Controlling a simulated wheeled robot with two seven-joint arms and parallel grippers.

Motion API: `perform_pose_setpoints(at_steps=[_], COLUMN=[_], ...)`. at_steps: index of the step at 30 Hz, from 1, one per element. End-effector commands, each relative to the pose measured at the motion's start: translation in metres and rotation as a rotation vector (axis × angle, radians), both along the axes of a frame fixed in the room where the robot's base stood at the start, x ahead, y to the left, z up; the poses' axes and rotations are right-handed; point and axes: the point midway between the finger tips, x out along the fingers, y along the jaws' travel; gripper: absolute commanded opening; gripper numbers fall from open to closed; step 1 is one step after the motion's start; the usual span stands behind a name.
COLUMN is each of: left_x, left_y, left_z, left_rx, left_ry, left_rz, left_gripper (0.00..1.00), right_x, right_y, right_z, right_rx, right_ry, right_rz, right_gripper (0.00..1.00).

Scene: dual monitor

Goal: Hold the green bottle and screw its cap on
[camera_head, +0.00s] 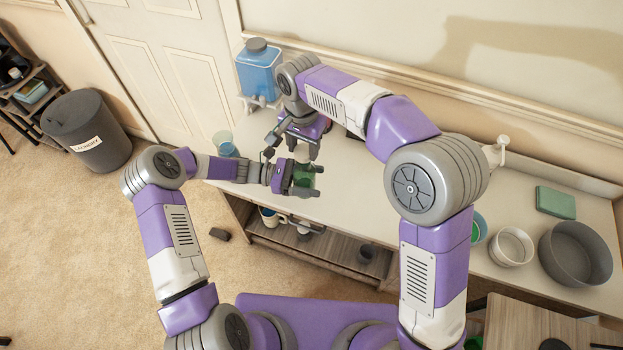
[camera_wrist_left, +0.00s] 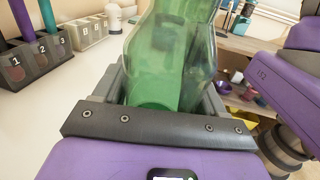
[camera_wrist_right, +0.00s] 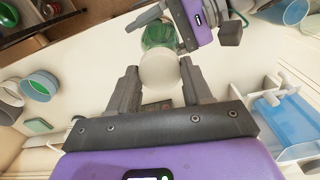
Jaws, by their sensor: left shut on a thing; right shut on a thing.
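The green bottle (camera_head: 304,178) is held in my left gripper (camera_head: 308,181) over the counter. In the left wrist view the clear green bottle (camera_wrist_left: 163,75) fills the space between the fingers, and its top is cut off by the frame. My right gripper (camera_head: 300,148) is above it, pointing down. In the right wrist view a round white cap (camera_wrist_right: 158,69) sits between the right fingertips, with the bottle (camera_wrist_right: 158,33) directly beyond it. I cannot tell whether cap and bottle neck touch. The cap does not show clearly in the head view.
A blue water dispenser (camera_head: 259,72) stands behind the grippers, and a blue cup (camera_head: 224,141) is at left. A white bowl (camera_head: 511,247), grey pot (camera_head: 576,254) and green block (camera_head: 556,202) are at right. The counter (camera_head: 345,205) is clear in the middle.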

Motion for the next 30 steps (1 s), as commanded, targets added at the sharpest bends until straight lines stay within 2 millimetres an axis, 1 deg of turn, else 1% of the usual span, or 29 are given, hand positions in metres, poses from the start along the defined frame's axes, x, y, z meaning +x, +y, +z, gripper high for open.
perform_pose_setpoints(at_steps=[4,25,30], left_x=[0.0001,0.0001,0.0001], left_y=[-0.0001,-0.0001,-0.0001], left_z=[0.0005,0.0005,0.0005], left_rx=[-0.001,-0.001,-0.001], left_ry=[-0.001,0.0,0.0], left_rz=[0.0,0.0,0.0], left_gripper=[0.16,0.16,0.16], right_x=[-0.0001,-0.001,-0.001], right_y=[-0.0002,0.0003,0.0003], right_z=[-0.0049,-0.0041,-0.009], right_rx=[0.0,0.0,-0.001], right_ry=[0.001,-0.001,-0.001], right_rz=[0.0,0.0,0.0], right_gripper=[0.21,0.21,0.21])
